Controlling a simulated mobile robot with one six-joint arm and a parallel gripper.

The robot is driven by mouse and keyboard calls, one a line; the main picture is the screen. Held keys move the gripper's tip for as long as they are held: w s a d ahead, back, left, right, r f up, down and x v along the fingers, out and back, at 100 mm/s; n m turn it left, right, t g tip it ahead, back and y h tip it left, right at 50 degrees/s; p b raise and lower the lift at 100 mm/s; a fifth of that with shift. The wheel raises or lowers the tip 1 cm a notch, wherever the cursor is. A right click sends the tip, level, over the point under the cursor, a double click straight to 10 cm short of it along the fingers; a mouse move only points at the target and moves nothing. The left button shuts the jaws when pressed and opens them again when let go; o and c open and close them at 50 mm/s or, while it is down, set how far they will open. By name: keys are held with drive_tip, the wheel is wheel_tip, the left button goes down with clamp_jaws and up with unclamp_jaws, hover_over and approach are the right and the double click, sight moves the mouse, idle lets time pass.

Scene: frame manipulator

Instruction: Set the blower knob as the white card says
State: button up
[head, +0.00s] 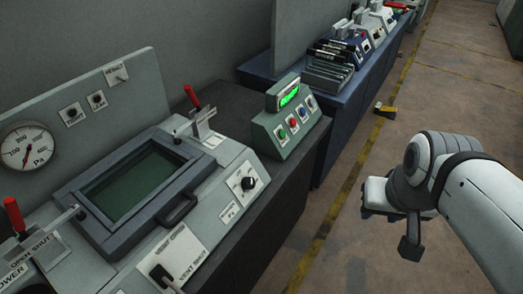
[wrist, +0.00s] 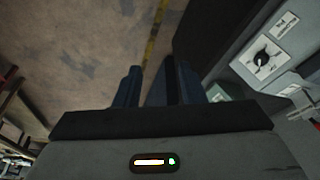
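A black round knob (head: 248,183) sits on a white dial plate on the sloped front of the grey machine. It also shows at the upper right of the wrist view (wrist: 262,58). A small white card (wrist: 285,23) with dark print lies beside the knob in the wrist view; its words are too small to read surely. My gripper (head: 410,248) is over the floor to the right of the machine, well apart from the knob. In the wrist view its two dark fingers (wrist: 150,75) stand apart with floor showing between them, empty.
The machine has a framed dark window (head: 140,180), red-handled levers (head: 192,97) and a pressure gauge (head: 28,147). A green box with coloured buttons (head: 290,122) stands behind the knob. A blue bench (head: 345,115) runs beyond.

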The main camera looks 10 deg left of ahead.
drive_tip(key=shift+o, duration=1.4)
drive_tip(key=shift+w+a, duration=0.45)
drive_tip(key=shift+w, duration=0.05)
drive_tip(key=shift+o, duration=1)
drive_tip(key=w+n, duration=0.1)
drive_tip(key=w, duration=0.1)
drive_tip(key=w+n, duration=0.1)
drive_tip(key=shift+w+a+b, duration=0.3)
drive_tip(key=shift+w+a, duration=0.1)
drive_tip(key=n+g+b, duration=0.2)
drive_tip(key=n+g, duration=0.1)
drive_tip(key=n, duration=0.8)
hover_over(251, 181)
drive_tip(key=f, duration=1.4)
drive_tip(key=shift+s, duration=0.3)
drive_tip(key=f+p, duration=0.1)
drive_tip(key=f, duration=0.7)
drive_tip(key=shift+w+f, duration=0.1)
drive_tip(key=shift+w, duration=0.1)
drive_tip(key=shift+c, duration=0.5)
